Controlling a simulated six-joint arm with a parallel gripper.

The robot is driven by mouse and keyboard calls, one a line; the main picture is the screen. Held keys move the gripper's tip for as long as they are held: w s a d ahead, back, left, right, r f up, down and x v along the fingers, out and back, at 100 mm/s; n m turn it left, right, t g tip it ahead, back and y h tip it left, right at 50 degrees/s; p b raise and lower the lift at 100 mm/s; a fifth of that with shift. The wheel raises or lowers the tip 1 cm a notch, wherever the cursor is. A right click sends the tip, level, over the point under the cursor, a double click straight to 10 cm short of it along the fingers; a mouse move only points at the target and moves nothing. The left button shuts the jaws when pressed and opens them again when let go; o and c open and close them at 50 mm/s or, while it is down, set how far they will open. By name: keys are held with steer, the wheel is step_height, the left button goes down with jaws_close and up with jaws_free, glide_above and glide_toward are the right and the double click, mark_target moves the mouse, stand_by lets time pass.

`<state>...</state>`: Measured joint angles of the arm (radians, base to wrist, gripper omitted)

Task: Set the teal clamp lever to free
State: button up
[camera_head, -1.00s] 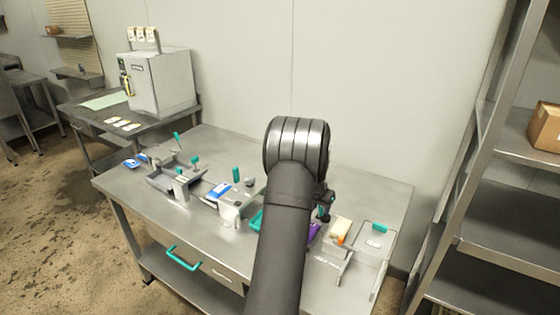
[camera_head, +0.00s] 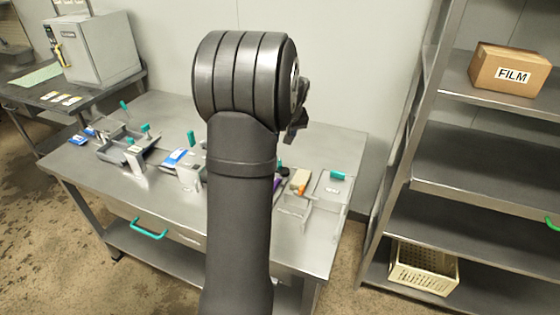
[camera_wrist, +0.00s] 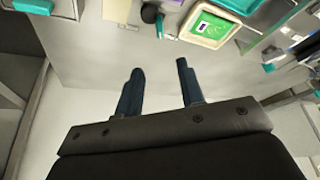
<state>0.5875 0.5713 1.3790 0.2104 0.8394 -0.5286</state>
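Several teal handles stand on the steel table. One thin upright teal lever (camera_head: 125,105) is at the far left, another teal handle (camera_head: 146,129) is on the grey fixture, and a teal upright grip (camera_head: 191,137) is nearer the middle. I cannot tell which is the clamp lever. In the wrist view a teal upright piece (camera_wrist: 160,24) stands beside a black knob. My gripper (camera_wrist: 160,78) is open and empty, its two fingers apart above the table and touching nothing. In the head view my gripper (camera_head: 297,123) is mostly hidden behind my arm.
The steel table (camera_head: 85,180) has a drawer with a teal pull (camera_head: 149,229). A teal-handled lid (camera_head: 338,176) sits at its right end. A shelf rack (camera_head: 470,180) stands right, holding a FILM box (camera_head: 508,72).

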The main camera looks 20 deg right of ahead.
steer(key=x, duration=1.6)
steer(key=shift+f, duration=0.35)
steer(key=shift+c, duration=0.2)
